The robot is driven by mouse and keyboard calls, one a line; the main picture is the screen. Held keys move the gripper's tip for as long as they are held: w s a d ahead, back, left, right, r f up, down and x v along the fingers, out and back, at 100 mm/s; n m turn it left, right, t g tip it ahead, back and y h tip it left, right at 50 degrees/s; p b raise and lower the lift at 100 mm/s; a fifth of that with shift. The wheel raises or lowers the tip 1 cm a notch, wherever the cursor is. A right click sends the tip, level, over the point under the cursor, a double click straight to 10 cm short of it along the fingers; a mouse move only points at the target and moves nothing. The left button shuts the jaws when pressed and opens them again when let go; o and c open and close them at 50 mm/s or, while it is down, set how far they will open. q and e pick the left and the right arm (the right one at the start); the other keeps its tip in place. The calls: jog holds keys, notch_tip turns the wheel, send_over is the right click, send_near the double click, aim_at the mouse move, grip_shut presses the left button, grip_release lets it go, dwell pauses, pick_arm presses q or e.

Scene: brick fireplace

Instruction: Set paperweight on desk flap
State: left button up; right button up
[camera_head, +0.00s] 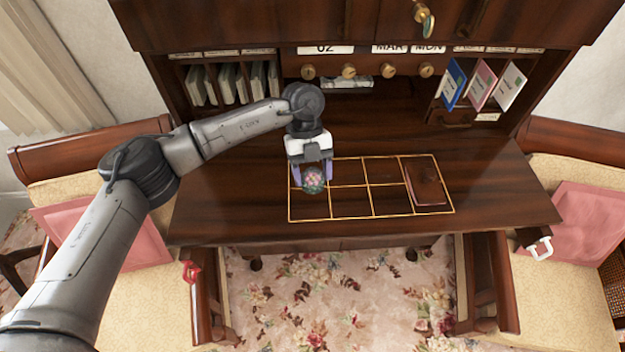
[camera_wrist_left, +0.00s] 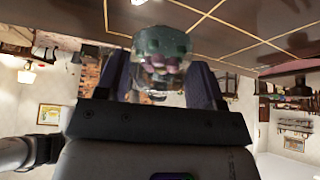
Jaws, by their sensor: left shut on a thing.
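The paperweight (camera_head: 313,180) is a round glass ball with pink and green inside. My left gripper (camera_head: 313,174) is shut on it, one finger on each side. In the left wrist view the paperweight (camera_wrist_left: 160,62) shows between the two dark fingers. In the head view it appears over the left end of the gold-lined grid on the desk flap (camera_head: 235,190). I cannot tell whether it touches the surface. My right gripper is not in view.
A dark wooden block (camera_head: 425,181) lies in the right part of the grid. Behind are pigeonholes with upright papers (camera_head: 482,85) and brass knobs (camera_head: 349,71). Cushioned chairs stand at both sides. The other grid cells and the flap's left side are clear.

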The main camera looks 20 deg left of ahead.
aim_at(313, 182)
pick_arm(q)
jog(key=shift+f, duration=1.7)
jog(key=o, duration=1.1)
jog(key=shift+f, duration=0.1)
jog(key=shift+v, duration=3.85)
jog(key=shift+d, duration=0.1)
